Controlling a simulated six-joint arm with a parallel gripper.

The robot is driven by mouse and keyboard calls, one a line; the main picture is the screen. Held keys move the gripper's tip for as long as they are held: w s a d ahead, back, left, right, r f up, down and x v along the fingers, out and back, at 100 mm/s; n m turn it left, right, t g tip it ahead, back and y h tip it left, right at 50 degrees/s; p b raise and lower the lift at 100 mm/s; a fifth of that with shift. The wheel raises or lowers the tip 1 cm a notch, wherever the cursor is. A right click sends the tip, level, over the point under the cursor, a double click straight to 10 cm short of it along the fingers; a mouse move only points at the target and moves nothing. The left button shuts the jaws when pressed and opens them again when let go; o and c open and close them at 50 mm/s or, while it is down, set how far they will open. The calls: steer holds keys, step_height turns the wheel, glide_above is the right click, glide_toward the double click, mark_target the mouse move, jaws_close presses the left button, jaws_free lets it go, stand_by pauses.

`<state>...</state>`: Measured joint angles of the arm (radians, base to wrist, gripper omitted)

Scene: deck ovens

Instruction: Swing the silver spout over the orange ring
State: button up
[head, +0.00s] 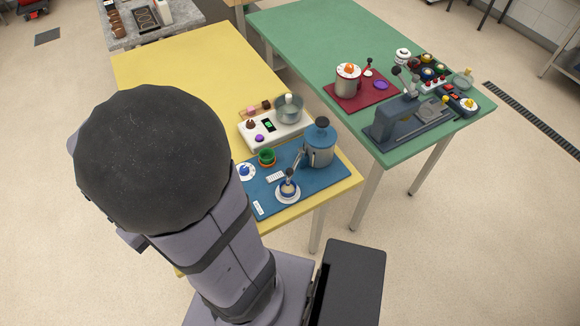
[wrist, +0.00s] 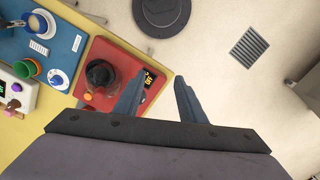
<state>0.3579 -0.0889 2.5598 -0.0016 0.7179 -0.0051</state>
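The silver spout (head: 294,168) comes off a blue-grey canister (head: 320,147) with a dark knob, on the blue mat (head: 262,195). Its end is over or close to a white cup (head: 288,188) on a saucer. The orange ring (head: 267,163) shows around the lower part of a green cup, to the left of the canister; the spout is apart from it.
A blue-and-white dial (head: 246,171) and a white label strip lie on the blue mat. A white unit with a pot (head: 288,108) stands behind it. In the wrist view a dark pot (wrist: 101,75) stands on the red mat (wrist: 105,55). The far yellow tabletop (head: 190,70) is clear.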

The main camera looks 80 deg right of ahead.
steer(key=s+d+f+m+y+b, duration=0.1)
steer(key=s+d+f+m, duration=0.1)
steer(key=s+d+m, duration=0.4)
steer(key=s+d+f+m+b, duration=0.1)
steer(key=s+d+f+m, duration=0.2)
steer(key=d, duration=0.6)
step_height(320, 180, up, 4)
steer(key=h+b, duration=0.1)
steer(key=h, duration=0.1)
glide_above(289, 170)
steer(key=shift+d+r+t, duration=0.1)
steer(key=shift+d+t, duration=0.2)
steer(key=shift+d, duration=0.1)
steer(key=shift+r+n, duration=0.2)
steer(key=shift+n, duration=0.1)
steer(key=shift+s+a+n+y, duration=0.1)
steer(key=shift+a+n+y, duration=0.35)
steer(key=shift+n, duration=0.55)
steer(key=shift+f, duration=0.1)
steer(key=shift+f+p, duration=0.95)
steer(key=shift+f, duration=2.65)
steer(key=shift+c, duration=0.2)
jaws_close()
